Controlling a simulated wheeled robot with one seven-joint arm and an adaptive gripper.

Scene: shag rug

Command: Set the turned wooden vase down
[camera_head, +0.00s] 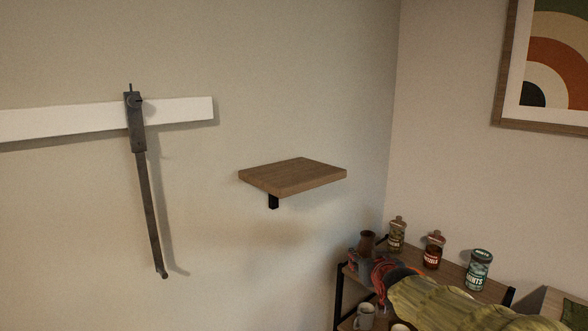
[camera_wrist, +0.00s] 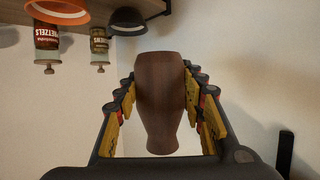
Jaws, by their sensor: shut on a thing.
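The turned wooden vase (camera_wrist: 160,100) is dark brown, with a wide body narrowing to a neck. In the wrist view it sits between the two yellow-padded fingers of my gripper (camera_wrist: 161,117), which are shut on it. In the head view the vase (camera_head: 367,241) shows as a small dark brown shape at the far left end of my gripper (camera_head: 368,264), above the left part of the rack (camera_head: 457,272). My gripper and arm hide part of the rack. No contact between vase and rack is visible.
Several jars, including a red-labelled one (camera_head: 433,251) and a green-lidded one (camera_head: 479,270), stand along the rack's back. Mugs (camera_head: 364,316) stand lower in front. A bare wooden wall shelf (camera_head: 293,175) is empty. A dark tool (camera_head: 146,180) hangs from a white wall rail (camera_head: 60,123).

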